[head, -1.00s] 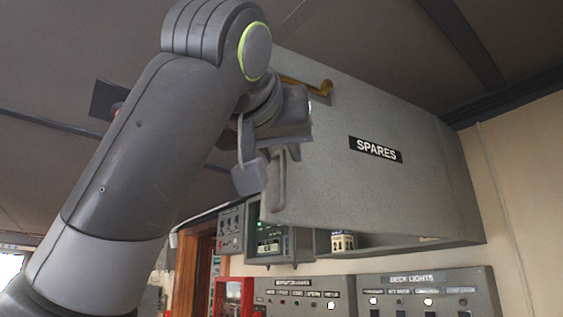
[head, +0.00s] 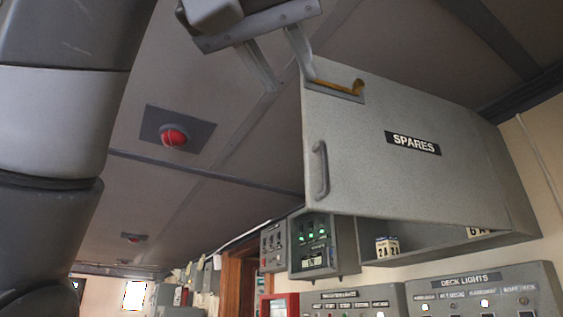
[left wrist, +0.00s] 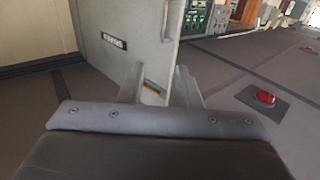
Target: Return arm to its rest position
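My left gripper (head: 289,82) is at the top of the head view, its two fingers spread apart and empty. It is near the upper left corner of the grey locker door marked SPARES (head: 375,165), above its handle (head: 319,170). In the left wrist view the fingers (left wrist: 158,82) are also apart, with the door (left wrist: 135,38) and its brass latch (left wrist: 152,86) behind them. Whether a finger touches the door is unclear. My left arm rises at the left of the head view. My right gripper is not in view.
The door is swung up, and the open locker (head: 420,238) shows below it, with a small box (head: 387,247) inside. Grey control panels (head: 485,296) are on the wall below. A red ceiling lamp (head: 173,136) is left of the door.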

